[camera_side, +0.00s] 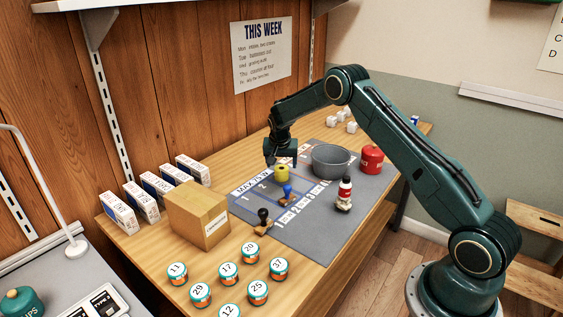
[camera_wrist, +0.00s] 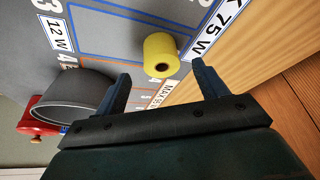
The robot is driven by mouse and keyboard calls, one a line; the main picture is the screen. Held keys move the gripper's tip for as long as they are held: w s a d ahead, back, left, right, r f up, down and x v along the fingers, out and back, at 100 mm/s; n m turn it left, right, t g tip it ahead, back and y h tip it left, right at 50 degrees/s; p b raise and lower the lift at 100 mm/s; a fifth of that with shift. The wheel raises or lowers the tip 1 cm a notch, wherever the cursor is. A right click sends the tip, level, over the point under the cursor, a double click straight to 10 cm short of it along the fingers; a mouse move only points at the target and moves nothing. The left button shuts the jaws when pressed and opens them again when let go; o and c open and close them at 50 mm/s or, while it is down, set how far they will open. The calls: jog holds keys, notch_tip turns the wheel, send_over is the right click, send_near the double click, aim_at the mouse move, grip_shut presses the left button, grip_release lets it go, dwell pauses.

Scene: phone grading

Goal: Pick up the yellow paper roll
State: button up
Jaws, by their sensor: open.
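The yellow paper roll (camera_side: 282,173) stands upright on the grey mat (camera_side: 303,228), left of a grey bowl. In the wrist view the yellow roll (camera_wrist: 160,54) lies ahead of the fingertips, between their lines, with its dark core hole showing. My gripper (camera_side: 279,160) is above the roll in the side view, pointing down. In the wrist view my gripper (camera_wrist: 160,80) has its two fingers spread wide, with nothing between them. The roll and the fingers look apart.
The grey bowl (camera_side: 331,160) is close to the right of the roll; it is near one finger in the wrist view (camera_wrist: 72,98). A red canister (camera_side: 371,159), a red-and-white bottle (camera_side: 344,194), a blue-handled stamp (camera_side: 288,195) and a cardboard box (camera_side: 198,215) stand around. Several numbered tins (camera_side: 228,271) sit in front.

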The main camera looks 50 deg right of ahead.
aim_at(282, 168)
jog(key=shift+x, duration=2.55)
jog(key=shift+w, duration=0.15)
jog(key=shift+r, duration=0.1)
jog(key=c, duration=1.1)
